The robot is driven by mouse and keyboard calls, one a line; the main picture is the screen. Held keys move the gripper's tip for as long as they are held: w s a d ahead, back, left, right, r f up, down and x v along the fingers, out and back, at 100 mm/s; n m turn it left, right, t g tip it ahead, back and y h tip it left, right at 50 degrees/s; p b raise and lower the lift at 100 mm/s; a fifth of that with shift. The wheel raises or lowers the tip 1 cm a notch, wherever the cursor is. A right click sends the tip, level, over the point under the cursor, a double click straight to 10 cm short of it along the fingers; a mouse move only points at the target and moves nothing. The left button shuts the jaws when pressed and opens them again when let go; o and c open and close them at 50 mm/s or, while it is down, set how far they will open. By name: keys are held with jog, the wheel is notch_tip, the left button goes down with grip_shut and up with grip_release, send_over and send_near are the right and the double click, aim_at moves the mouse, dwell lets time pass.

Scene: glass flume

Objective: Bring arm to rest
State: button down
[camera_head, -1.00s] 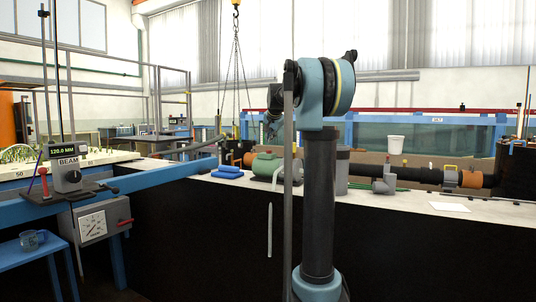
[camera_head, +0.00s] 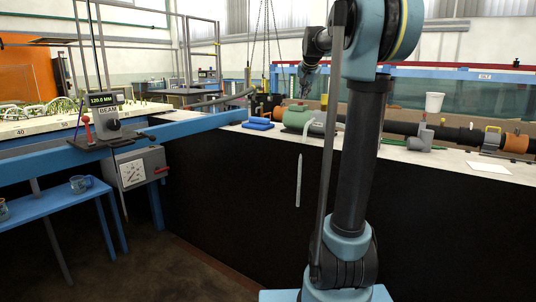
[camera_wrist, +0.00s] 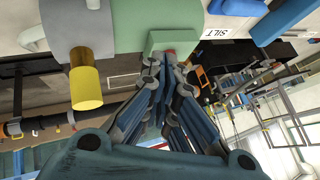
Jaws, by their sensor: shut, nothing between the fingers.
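My arm stands upright in the right half of the head view, its upper part bent over to the left. My gripper (camera_head: 306,86) hangs from its end, small and dark in the head view, in front of the bench with the green pump (camera_head: 297,115). In the wrist view my gripper (camera_wrist: 171,62) shows large, its linked fingers drawn together at the tips with nothing between them. The green pump (camera_wrist: 135,22) shows beyond the fingertips there. I cannot tell whether the tips touch it.
A blue beam (camera_head: 200,124) with a gauge box (camera_head: 137,167) runs along the left. A blue table (camera_head: 65,200) holds mugs. Bare floor (camera_head: 180,270) shows at lower left.

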jog(key=s+f+n+g, duration=0.2)
jog(key=s+f, duration=1)
jog(key=s, duration=0.4)
jog(key=s+f+n+g, duration=0.2)
jog(key=s+f+n, duration=0.1)
jog(key=s+f, duration=1)
jog(key=s+f+n+g, duration=0.2)
jog(key=s+f+n, duration=0.1)
jog(key=s+f, duration=1)
jog(key=s+a, duration=0.1)
jog(key=s, duration=0.5)
jog(key=shift+s+f, duration=0.2)
jog(key=shift+s, duration=0.1)
jog(key=shift+w, duration=0.1)
jog(key=shift+w+f, duration=0.2)
jog(key=shift+w, duration=0.15)
